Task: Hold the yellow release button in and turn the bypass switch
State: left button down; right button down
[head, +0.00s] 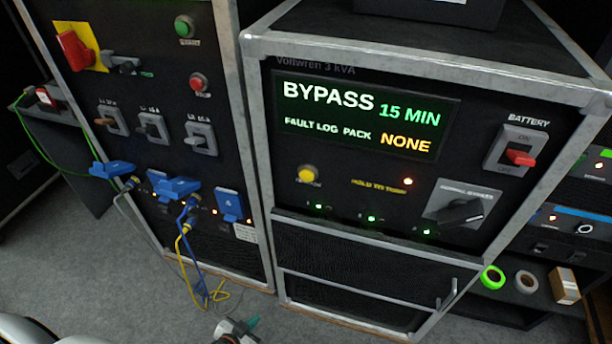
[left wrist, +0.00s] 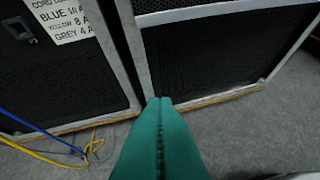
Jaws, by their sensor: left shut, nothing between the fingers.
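The yellow release button (head: 308,174) is on the front panel of the UPS unit, below the left part of its display. The bypass switch (head: 461,210) is a black rotary knob on a grey plate at the panel's lower right. The display (head: 365,115) reads BYPASS 15 MIN, FAULT LOG PACK NONE. My left gripper (head: 252,322) is low at the bottom of the head view, well below the button and touching nothing. In the left wrist view its green fingers (left wrist: 160,102) are together and empty. My right gripper is not visible.
A red battery switch (head: 520,158) is at the panel's right. The left rack has several breakers, blue connectors (head: 178,188) and hanging blue and yellow cables (head: 192,262). Tape rolls (head: 492,277) lie on a shelf at right. The grey floor (head: 110,290) ahead is mostly clear.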

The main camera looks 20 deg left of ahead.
pick_arm(q)
jog(key=w+r+t+h, duration=0.1)
jog(key=w+r+t, duration=0.2)
jog(key=w+r, duration=0.3)
jog(key=m+t+h, duration=0.4)
jog(key=t+h, duration=0.1)
jog(key=h, duration=0.2)
send_near(306, 176)
notch_tip(306, 176, down, 8)
jog(key=s+d, duration=0.1)
jog(key=s, duration=0.1)
notch_tip(306, 176, up, 9)
jog(key=s+d+m+h, duration=0.2)
jog(key=m+h, duration=0.1)
jog(key=h, duration=0.1)
jog(key=shift+s+d+h, duration=0.15)
jog(key=shift+d+h, duration=0.1)
jog(key=shift+h, duration=0.15)
jog(key=shift+r, duration=0.1)
jog(key=w, duration=0.8)
jog(key=shift+w, duration=0.4)
jog(key=shift+w, duration=0.1)
jog(key=shift+w, duration=0.35)
